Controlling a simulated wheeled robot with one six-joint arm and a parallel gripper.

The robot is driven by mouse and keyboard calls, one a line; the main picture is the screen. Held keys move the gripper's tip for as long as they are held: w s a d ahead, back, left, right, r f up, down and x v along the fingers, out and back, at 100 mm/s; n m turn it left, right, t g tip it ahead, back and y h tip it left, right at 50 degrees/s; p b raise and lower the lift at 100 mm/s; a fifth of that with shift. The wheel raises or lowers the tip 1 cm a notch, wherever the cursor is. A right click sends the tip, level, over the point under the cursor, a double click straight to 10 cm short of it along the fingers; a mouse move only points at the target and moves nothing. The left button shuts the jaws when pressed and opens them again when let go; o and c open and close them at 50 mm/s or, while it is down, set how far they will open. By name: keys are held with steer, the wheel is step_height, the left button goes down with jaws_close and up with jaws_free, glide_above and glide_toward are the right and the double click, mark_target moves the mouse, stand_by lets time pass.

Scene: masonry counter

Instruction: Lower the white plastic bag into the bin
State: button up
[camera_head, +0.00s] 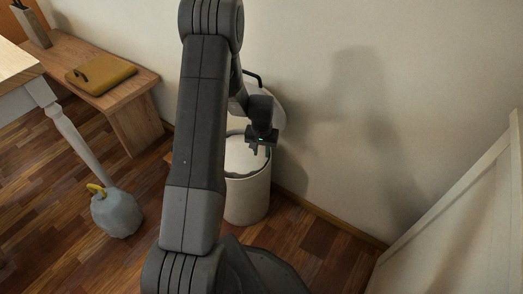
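A pale grey-white bag (117,213) with a yellow loop on top stands on the floor at the left, beside a white table leg and apart from my gripper. The white cylindrical bin (248,198) stands on the floor against the wall, partly hidden behind my arm. Its top is open, and a rounded white part that looks like its raised lid (275,105) shows behind my wrist. My gripper (261,150) points down over the bin's opening. No bag shows hanging from it. The fingers are small and dark, so their opening is unclear. The bottom of the bin is hidden.
A wooden bench (125,92) with a tan board-like item (101,74) and a grey holder (30,24) stands at upper left. A white-legged table (72,132) is at far left. A pale panel (465,215) stands at right. Wooden floor is clear right of the bin.

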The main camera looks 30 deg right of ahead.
step_height(320, 180, up, 14)
steer(key=p, duration=0.3)
steer(key=shift+s+p, duration=0.2)
steer(key=shift+p, duration=0.2)
steer(key=shift+a+f, duration=0.1)
steer(key=shift+f, duration=0.1)
step_height(320, 180, down, 12)
steer(key=b, duration=0.2)
steer(key=shift+w+b, duration=0.15)
steer(key=shift+b, duration=0.25)
stand_by(0.4)
